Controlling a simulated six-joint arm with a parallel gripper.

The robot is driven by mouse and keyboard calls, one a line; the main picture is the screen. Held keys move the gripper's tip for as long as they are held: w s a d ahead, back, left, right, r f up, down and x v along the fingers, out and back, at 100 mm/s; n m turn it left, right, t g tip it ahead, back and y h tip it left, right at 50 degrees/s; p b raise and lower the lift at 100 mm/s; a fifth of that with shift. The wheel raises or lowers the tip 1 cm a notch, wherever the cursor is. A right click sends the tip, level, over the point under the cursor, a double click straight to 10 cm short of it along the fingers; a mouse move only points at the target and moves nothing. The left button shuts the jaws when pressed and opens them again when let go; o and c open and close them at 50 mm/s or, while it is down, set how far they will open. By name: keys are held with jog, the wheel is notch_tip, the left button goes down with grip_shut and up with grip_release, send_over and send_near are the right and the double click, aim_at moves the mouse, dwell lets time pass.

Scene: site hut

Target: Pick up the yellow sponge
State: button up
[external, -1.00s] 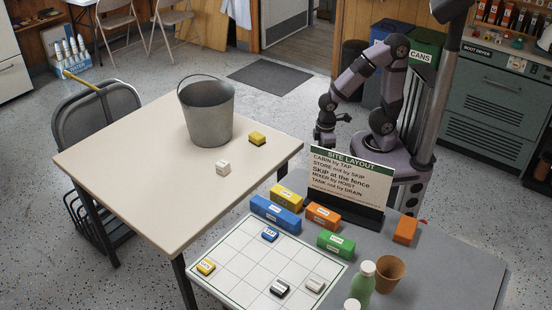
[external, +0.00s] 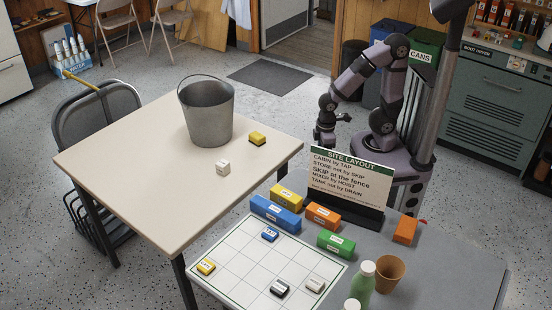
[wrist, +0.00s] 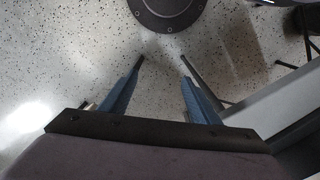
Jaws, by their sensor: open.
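The yellow sponge (external: 257,138), a small yellow block with a dark layer, lies on the cream table (external: 120,165), to the right of the grey metal bucket (external: 207,112). My gripper (external: 326,142) is beyond the table's right edge, apart from the sponge and partly behind the site layout sign. In the wrist view my gripper (wrist: 162,62) has its two fingers spread, with only speckled floor and a dark round base between them. The sponge is not in the wrist view.
A white block (external: 223,167) lies on the cream table in front of the bucket. The site layout sign (external: 347,182) stands on the grey table, near a gridded board (external: 240,255), coloured blocks, a green bottle (external: 362,278) and a brown cup (external: 390,273). The cream table's left part is clear.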

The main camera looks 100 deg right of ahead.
jog(key=w+r+m+t+y+p, duration=0.1)
jog(key=w+r+m+t+p, duration=0.25)
jog(key=w+r+m, duration=0.35)
notch_tip(320, 180, up, 5)
jog(key=m+t+h+p, duration=0.1)
jog(key=t+h+p, duration=0.3)
jog(key=p, duration=1)
send_over(260, 137)
jog(key=a, duration=0.7)
jog(key=h+p, duration=0.1)
jog(key=w+d+f+h+p, duration=0.1)
jog(key=p, duration=0.1)
jog(key=shift+w+d+f, duration=0.15)
jog(key=shift+w+f, duration=0.05)
jog(key=shift+f, duration=0.05)
jog(key=s+d+f+h+p, duration=0.1)
jog(key=m+h+p, duration=0.1)
jog(key=h+p, duration=0.1)
jog(key=shift+s+d+f, duration=0.35)
jog(key=shift+s, duration=0.05)
jog(key=shift+s+d+f+m+h+p, duration=0.15)
jog(key=shift+s+f+m+h+p, duration=0.2)
jog(key=shift+s+h+p, duration=0.4)
jog(key=shift+s+f+m+t+h, duration=0.35)
jog(key=shift+s+f+m+h, duration=0.15)
jog(key=shift+f+h, duration=0.15)
